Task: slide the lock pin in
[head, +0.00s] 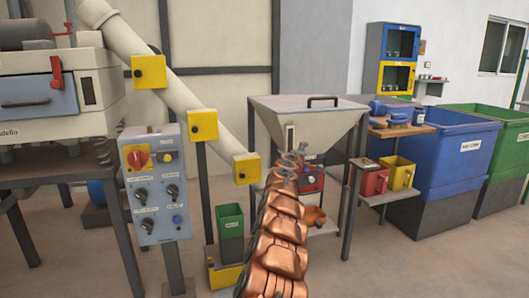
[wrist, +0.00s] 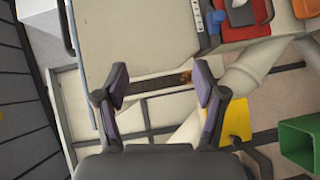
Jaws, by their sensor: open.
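The sack filler's grey hopper (head: 310,103) stands in the middle of the head view, with a black handle on its lid. A small orange-brown bit shows at the strip's right end. I cannot make out the lock pin for sure in either view.
A control box (head: 154,180) stands left of my arm. A sloping pipe with yellow blocks (head: 203,125) runs behind it. A green bin (head: 230,222) stands low left of the hopper. Right are a shelf with red and yellow containers (head: 400,173) and a blue bin (head: 455,145).

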